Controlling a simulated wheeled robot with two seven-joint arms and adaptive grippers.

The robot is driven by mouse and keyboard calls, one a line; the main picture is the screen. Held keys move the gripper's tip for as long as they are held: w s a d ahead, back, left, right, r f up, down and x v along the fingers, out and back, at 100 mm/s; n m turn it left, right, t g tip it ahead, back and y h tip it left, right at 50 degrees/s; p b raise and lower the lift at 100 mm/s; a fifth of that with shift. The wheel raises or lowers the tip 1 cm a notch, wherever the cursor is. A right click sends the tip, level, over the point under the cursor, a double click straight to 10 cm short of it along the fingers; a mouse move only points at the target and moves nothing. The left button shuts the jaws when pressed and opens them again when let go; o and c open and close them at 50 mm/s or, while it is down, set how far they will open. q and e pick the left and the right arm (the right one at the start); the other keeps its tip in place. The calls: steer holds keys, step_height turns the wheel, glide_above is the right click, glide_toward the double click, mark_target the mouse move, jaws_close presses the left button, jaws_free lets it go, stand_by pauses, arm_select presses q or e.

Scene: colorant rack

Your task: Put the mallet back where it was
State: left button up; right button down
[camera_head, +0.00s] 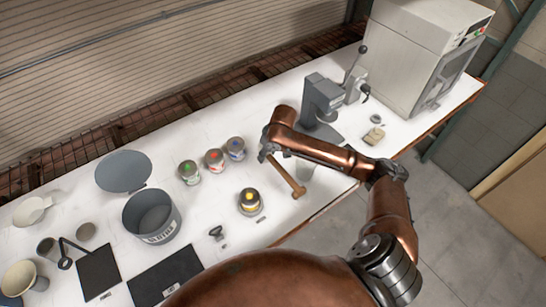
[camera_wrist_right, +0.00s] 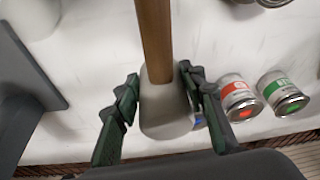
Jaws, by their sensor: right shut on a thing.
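The mallet (camera_head: 284,176) shows in the head view as a wooden handle slanting down to the right from my right gripper (camera_head: 266,154), above the white table. In the right wrist view my right gripper (camera_wrist_right: 160,88) is shut on the mallet's grey end (camera_wrist_right: 165,110), one finger on each side. The wooden handle (camera_wrist_right: 154,38) runs from there to the top edge of that view. In the head view the grey end is mostly hidden by the gripper. My left gripper is in neither view.
Cans with green (camera_head: 189,172), red (camera_head: 214,160) and blue (camera_head: 236,149) marks stand left of my gripper. A yellow-marked can (camera_head: 250,201) is in front. A white cup (camera_head: 305,169) and grey press (camera_head: 322,99) stand to the right, a grey bucket (camera_head: 151,215) to the left.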

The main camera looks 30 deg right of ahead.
steer(key=w+d+f, duration=0.1)
steer(key=f, duration=0.1)
steer(key=w+d+f, duration=0.2)
steer(key=d+f, duration=0.1)
steer(key=shift+f, duration=0.35)
steer(key=shift+d+f+p, duration=0.15)
steer(key=shift+f+p, duration=0.35)
steer(key=shift+f, duration=1.15)
steer(key=c, duration=1.2)
jaws_free()
steer(key=shift+f, duration=0.15)
steer(key=shift+c, duration=0.2)
steer(key=a+v, duration=0.1)
steer(key=v, duration=1.1)
steer(key=shift+d, duration=0.45)
